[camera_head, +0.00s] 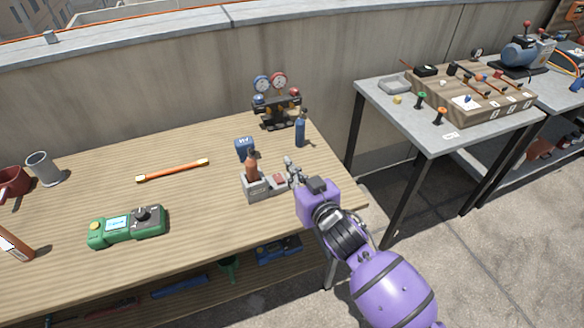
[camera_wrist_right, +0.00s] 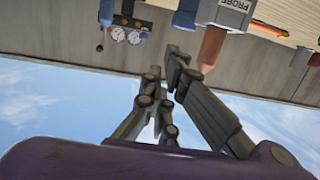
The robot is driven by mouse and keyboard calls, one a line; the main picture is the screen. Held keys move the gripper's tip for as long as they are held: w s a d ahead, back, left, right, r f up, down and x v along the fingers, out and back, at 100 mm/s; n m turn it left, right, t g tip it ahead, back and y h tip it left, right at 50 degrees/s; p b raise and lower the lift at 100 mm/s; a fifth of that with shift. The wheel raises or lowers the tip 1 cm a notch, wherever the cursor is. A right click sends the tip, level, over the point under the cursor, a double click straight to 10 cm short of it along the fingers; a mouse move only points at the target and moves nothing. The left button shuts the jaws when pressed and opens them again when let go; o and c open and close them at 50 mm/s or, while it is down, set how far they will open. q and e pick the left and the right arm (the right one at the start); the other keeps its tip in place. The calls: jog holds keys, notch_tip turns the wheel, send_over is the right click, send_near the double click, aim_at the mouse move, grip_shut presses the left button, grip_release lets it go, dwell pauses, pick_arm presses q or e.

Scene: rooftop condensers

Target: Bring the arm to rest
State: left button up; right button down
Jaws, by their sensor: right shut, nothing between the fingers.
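My right arm is purple and reaches in from the lower right of the head view. Its gripper (camera_head: 291,168) is at the right end of the wooden bench, just right of a grey holder (camera_head: 256,191) with a brown-handled probe (camera_head: 252,165) standing in it. In the right wrist view the gripper fingers (camera_wrist_right: 164,70) are shut and empty. That view is upside down and shows the holder (camera_wrist_right: 232,12), labelled PROBE, and the brown handle (camera_wrist_right: 211,48) beside the fingers. Whether the fingers touch the handle I cannot tell. My left gripper is not in view.
The wooden bench (camera_head: 90,190) holds a gauge manifold (camera_head: 277,103), a blue bottle (camera_head: 300,130), a blue box (camera_head: 244,148), an orange bar (camera_head: 172,170), a green meter (camera_head: 127,226) and a grey cup (camera_head: 43,168). A grey table (camera_head: 440,140) stands right, past a gap.

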pick_arm(q)
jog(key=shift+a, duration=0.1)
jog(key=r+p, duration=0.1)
jog(key=p, duration=0.1)
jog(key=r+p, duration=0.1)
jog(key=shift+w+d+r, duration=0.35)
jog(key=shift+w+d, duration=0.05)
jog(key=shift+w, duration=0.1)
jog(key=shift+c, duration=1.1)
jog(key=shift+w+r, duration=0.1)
pick_arm(e)
jog(key=s+d+f+m+g+h, duration=0.1)
jog(key=s+d+f, duration=0.4)
jog(key=s, duration=0.8)
jog(key=s+d+f+m+g+h, duration=0.1)
jog(key=s+d+f+g+h, duration=0.1)
jog(key=s+d+f, duration=0.3)
jog(key=s+d+f+m+g+h, duration=0.1)
jog(key=s+d+f, duration=0.4)
jog(key=s+f, duration=0.6)
jog(key=s+g+h, duration=0.1)
jog(key=s+g, duration=0.1)
jog(key=s, duration=0.8)
jog(key=shift+f+m+h, duration=0.15)
jog(key=shift+m+h, duration=0.15)
